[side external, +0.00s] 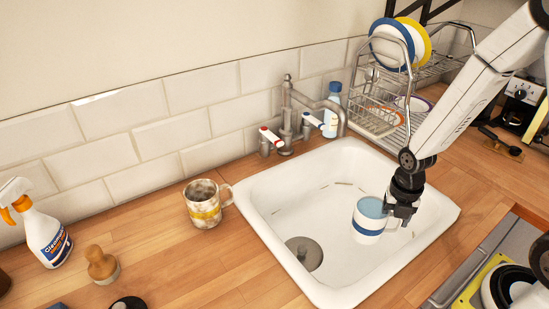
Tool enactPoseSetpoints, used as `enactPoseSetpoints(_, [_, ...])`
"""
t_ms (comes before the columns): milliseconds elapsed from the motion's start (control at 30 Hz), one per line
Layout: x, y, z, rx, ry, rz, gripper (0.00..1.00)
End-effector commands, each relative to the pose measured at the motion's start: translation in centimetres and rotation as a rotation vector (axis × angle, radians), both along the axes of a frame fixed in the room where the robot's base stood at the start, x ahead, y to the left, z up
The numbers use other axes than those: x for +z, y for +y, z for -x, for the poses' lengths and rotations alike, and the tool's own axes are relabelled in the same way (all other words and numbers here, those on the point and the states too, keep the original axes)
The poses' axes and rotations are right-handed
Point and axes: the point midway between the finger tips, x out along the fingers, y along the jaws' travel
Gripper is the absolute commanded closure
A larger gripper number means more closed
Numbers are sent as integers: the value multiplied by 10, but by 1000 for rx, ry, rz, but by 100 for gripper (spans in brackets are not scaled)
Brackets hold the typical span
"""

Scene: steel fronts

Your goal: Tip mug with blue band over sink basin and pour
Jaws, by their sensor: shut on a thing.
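The mug with the blue band (367,222) is white with a light blue inside. It is over the right half of the white sink basin (277,208) and looks upright or nearly so. My gripper (399,210) is shut on its right side, and the jaws partly hide that side. I cannot tell whether there is liquid in the mug. The drain (305,254) is at the lower left of the basin, apart from the mug.
A stained mug with a yellow band (203,204) stands on the counter left of the sink. The tap (288,118) rises behind the basin. A dish rack (385,100) stands behind on the right. A spray bottle (45,232) and brush (101,265) are at far left.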

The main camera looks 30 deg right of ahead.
Motion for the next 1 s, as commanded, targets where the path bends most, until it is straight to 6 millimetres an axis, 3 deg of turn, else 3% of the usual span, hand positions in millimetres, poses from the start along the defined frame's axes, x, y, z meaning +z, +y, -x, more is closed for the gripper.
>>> enactPoseSetpoints(667, [4,-3,-3,-1,-4,0,100])
enactPoseSetpoints(1000, [32,-33,-19,-6,-11,0,100])
